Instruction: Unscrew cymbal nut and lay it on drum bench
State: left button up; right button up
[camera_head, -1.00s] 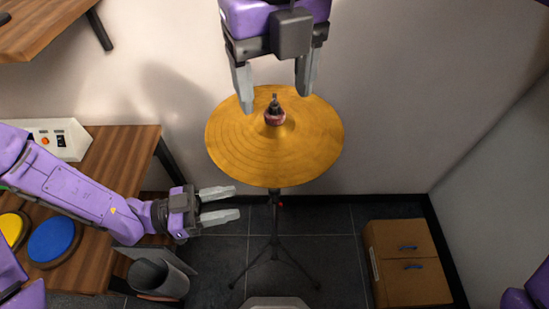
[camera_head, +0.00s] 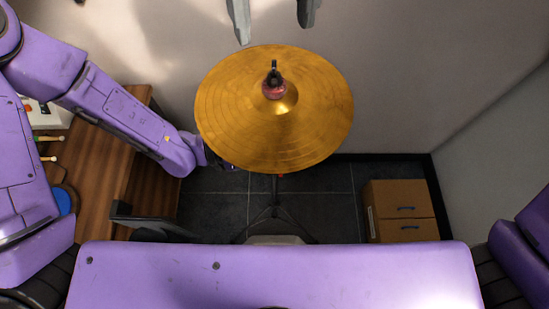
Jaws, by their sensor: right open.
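A golden cymbal (camera_head: 232,125) sits level on a black stand (camera_head: 275,205). At its centre a dark cymbal nut (camera_head: 274,77) shows on the upright rod above a reddish washer (camera_head: 275,92). My right gripper (camera_head: 273,32) is at the top edge of the picture, with two grey fingers apart and nothing between them. It is above the nut in the picture and apart from it. My left arm reaches in from the left, and its gripper's fingers are hidden at the cymbal's lower left rim. A wooden bench (camera_head: 105,185) stands at the left, partly behind my arm.
Drumsticks (camera_head: 45,158) and a blue round pad (camera_head: 65,200) lie on the bench, beside a white box (camera_head: 50,118). A brown drawer cabinet (camera_head: 400,195) stands on the floor at the right. The wall is close behind the cymbal; floor between stand and cabinet is clear.

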pick_arm(q)
jog(key=shift+d, duration=0.15)
pick_arm(e)
jog(key=shift+s, duration=0.1)
pick_arm(q)
grip_shut()
pick_arm(e)
jog(key=shift+r, duration=0.1)
